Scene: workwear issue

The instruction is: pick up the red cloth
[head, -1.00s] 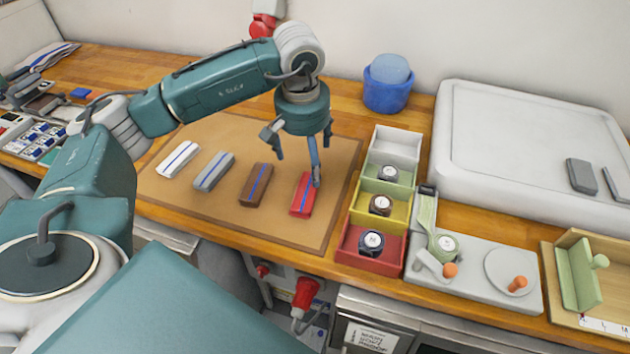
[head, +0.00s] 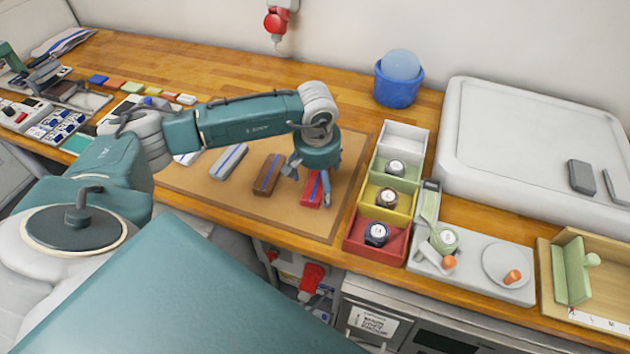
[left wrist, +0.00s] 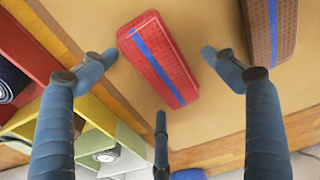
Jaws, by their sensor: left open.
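The red cloth (head: 313,190) is a folded block with a blue stripe, lying on the brown mat (head: 215,190) on the wooden counter. My left gripper (head: 308,182) is right above it, pointing down, and hides part of it in the head view. In the left wrist view the red cloth (left wrist: 160,60) lies between the spread fingers of my left gripper (left wrist: 155,70). The fingers are open and appear apart from the cloth. My right gripper is not in view.
A brown cloth (head: 268,174) lies just left of the red one, with a grey cloth (head: 229,161) further left. To the right stands a row of coloured bins (head: 362,246) holding watches. A blue tub (head: 397,90) stands behind. The mat's front right is clear.

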